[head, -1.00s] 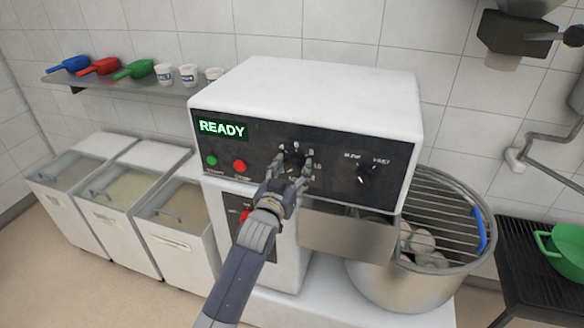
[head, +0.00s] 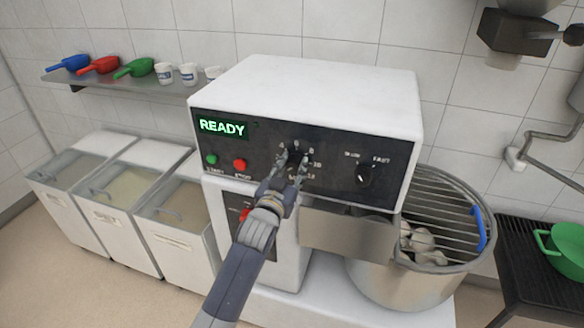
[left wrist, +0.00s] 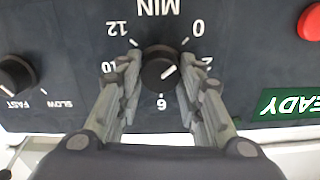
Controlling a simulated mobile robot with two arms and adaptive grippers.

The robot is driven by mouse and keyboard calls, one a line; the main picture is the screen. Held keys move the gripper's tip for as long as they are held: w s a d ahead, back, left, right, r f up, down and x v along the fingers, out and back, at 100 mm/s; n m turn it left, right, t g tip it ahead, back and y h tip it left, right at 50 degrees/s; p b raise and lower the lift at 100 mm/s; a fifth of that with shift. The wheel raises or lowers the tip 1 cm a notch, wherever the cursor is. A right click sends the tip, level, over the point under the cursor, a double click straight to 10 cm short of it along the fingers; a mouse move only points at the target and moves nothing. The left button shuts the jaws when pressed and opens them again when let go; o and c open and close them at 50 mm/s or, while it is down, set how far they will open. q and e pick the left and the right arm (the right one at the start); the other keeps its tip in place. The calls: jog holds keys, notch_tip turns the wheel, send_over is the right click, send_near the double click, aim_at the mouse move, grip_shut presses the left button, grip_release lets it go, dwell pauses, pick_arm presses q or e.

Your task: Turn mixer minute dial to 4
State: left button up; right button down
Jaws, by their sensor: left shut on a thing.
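The mixer's minute dial is a round black knob (left wrist: 160,68) marked MIN. In the left wrist view its numbers appear upside down; 0, 2, 6, 10 and 12 can be read, while the fingers cover the places of 4 and 8. A white pointer line slants across the knob's face; I cannot tell exactly which number it points at. My left gripper (left wrist: 161,82) is shut on the minute dial, one finger on each side. In the head view, the left gripper (head: 293,160) reaches the black panel (head: 332,165) of the white mixer (head: 310,90) and partly hides the dial.
The speed dial (head: 366,174) sits right of the minute dial. The green start button (head: 211,159), red stop button (head: 240,165) and READY display (head: 222,127) are to its left. A steel bowl (head: 400,290) with a wire guard stands at right, lidded bins (head: 165,245) at left.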

pick_arm(q)
jog(key=m, duration=0.4)
jog(key=shift+d, duration=0.1)
jog(key=m, duration=0.4)
jog(key=shift+m, duration=0.4)
jog(key=m, duration=0.3)
jog(key=shift+f+m, duration=0.1)
jog(key=shift+m, duration=0.2)
jog(key=m, duration=0.4)
jog(key=shift+d+f, duration=0.1)
jog(key=shift+f, duration=0.05)
jog(key=shift+s, duration=0.1)
jog(key=o, duration=1.1)
jog(key=shift+c, duration=0.2)
jog(key=v, duration=1.2)
